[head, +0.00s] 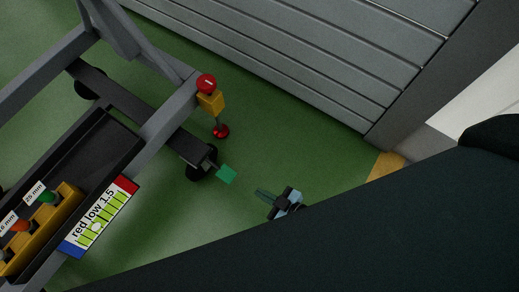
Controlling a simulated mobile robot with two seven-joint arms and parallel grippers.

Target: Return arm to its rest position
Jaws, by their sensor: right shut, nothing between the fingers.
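My right gripper (264,194) is small in the head view, right of centre and low, over the green floor. Its fingers point to the upper left and are shut with nothing between them. The rest of the right arm is mostly hidden behind a large dark shape across the lower right. My left gripper is not in view.
A grey wheeled frame (167,105) stands on the left, with a red-topped yellow piece (210,101) at its corner. It carries a yellow holder (40,228) and a "red low 1.5" label (99,217). A grey slatted panel (300,60) is behind.

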